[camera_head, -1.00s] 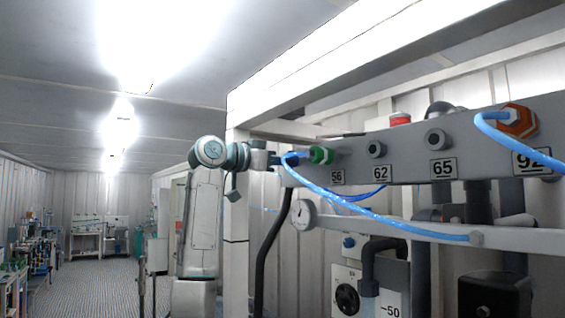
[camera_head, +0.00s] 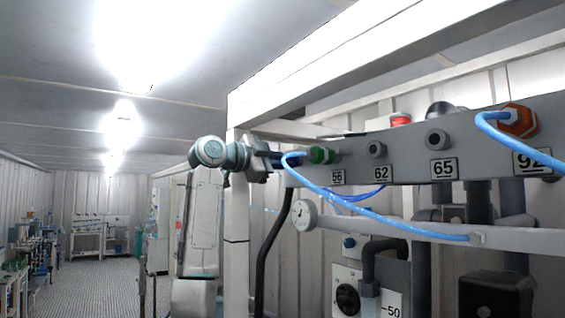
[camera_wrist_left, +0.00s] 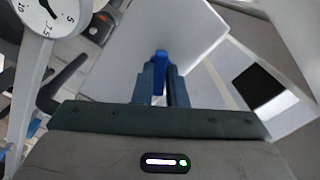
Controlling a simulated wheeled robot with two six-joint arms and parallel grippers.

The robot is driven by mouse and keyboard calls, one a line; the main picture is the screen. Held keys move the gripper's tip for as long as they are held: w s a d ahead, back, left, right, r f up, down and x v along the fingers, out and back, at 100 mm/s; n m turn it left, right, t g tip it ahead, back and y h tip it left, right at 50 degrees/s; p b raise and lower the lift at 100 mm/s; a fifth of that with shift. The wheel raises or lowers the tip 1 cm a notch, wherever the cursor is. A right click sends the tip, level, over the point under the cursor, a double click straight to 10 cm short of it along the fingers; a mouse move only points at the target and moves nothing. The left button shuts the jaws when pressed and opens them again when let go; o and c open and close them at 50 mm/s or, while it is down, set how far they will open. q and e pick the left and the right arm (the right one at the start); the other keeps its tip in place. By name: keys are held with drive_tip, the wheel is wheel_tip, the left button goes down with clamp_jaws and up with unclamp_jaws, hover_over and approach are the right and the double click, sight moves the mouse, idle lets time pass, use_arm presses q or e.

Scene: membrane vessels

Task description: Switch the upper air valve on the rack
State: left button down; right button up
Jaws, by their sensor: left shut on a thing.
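My left gripper (camera_head: 280,160) reaches the left end of the grey manifold bar on the rack, beside the green fitting (camera_head: 320,155) with the blue hose. In the left wrist view, a blue valve lever (camera_wrist_left: 159,73) stands between the two dark fingers, and the gripper (camera_wrist_left: 163,82) is shut on it. The valve body behind the lever is hidden. In the head view the lever is too small and covered to make out. My right gripper is in neither view.
The grey manifold (camera_head: 405,150) carries numbered ports and an orange fitting (camera_head: 519,121). A blue hose (camera_head: 385,221) loops in front of it. A white rack post (camera_head: 237,225) stands close beside my arm.

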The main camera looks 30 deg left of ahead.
use_arm(q)
drive_tip(key=shift+r+m, duration=0.1)
drive_tip(key=shift+m, duration=3.3)
drive_tip(key=c, duration=1.6)
unclamp_jaws()
drive_tip(key=shift+o, duration=0.7)
